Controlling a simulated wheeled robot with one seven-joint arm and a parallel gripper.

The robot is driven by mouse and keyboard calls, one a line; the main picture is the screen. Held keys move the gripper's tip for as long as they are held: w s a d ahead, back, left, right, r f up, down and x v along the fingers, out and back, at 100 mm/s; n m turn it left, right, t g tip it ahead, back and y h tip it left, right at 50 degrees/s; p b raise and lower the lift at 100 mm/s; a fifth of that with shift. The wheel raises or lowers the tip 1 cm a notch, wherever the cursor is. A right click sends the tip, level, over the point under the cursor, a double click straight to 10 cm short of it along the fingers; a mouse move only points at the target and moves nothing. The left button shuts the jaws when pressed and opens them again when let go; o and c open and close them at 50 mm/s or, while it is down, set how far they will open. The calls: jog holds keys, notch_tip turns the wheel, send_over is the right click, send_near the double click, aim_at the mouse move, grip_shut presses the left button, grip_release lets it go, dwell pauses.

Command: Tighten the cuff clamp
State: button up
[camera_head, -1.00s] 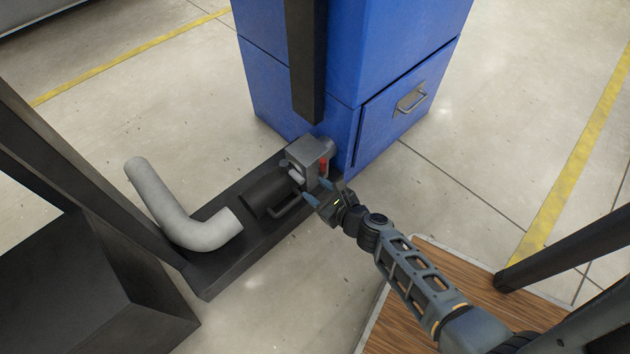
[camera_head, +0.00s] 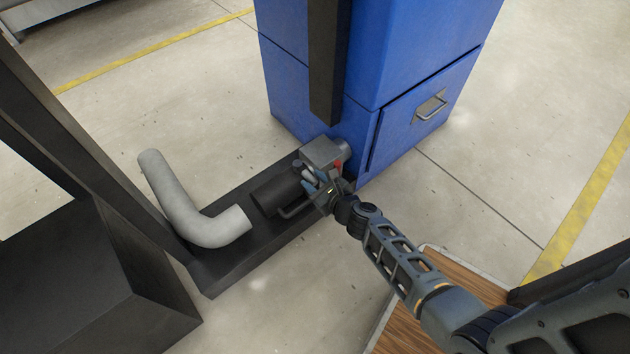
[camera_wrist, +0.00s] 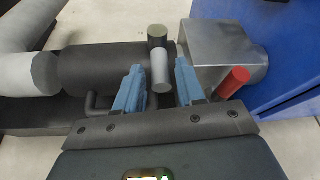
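The black cuff (camera_head: 273,191) is a dark cylinder on the dark tray (camera_head: 225,270), between the grey bent pipe (camera_head: 185,205) and a grey metal fitting (camera_head: 322,152). The cuff also shows at upper left in the wrist view (camera_wrist: 105,66). At its right end a short light-grey cylinder (camera_wrist: 161,72) with a dark olive end piece (camera_wrist: 157,35) sticks out, seemingly the clamp's screw. My gripper (camera_wrist: 158,68) is open, its blue fingers on either side of this grey cylinder with narrow gaps. In the head view my gripper (camera_head: 312,183) hides part of this spot.
A red cylinder (camera_wrist: 233,82) sticks out just right of my right finger. A thin black bar (camera_wrist: 92,104) runs by the cuff's near side. A blue cabinet (camera_head: 400,60) stands behind the fitting, with a dark post (camera_head: 328,70) before it.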

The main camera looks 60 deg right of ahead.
grip_shut()
jog(key=shift+d+r, duration=0.1)
dwell(0.3)
jog(key=shift+d+r+n+y+p, duration=0.15)
jog(key=shift+d+n+y+p, duration=0.3)
jog(key=shift+p, duration=0.3)
jog(key=shift+s+d+f+n+t+y+p, duration=0.1)
jog(key=shift+d+n+t+y+p, duration=0.15)
jog(key=shift+n+y, duration=0.35)
jog(key=shift+s+d+f+n+t+y+p, duration=0.1)
jog(key=shift+d+n+t+y+p, duration=0.15)
jog(key=shift+n+y, duration=0.3)
jog(key=shift+o, duration=0.6)
grip_release()
jog(key=shift+o, duration=0.6)
jog(key=shift+d, duration=0.1)
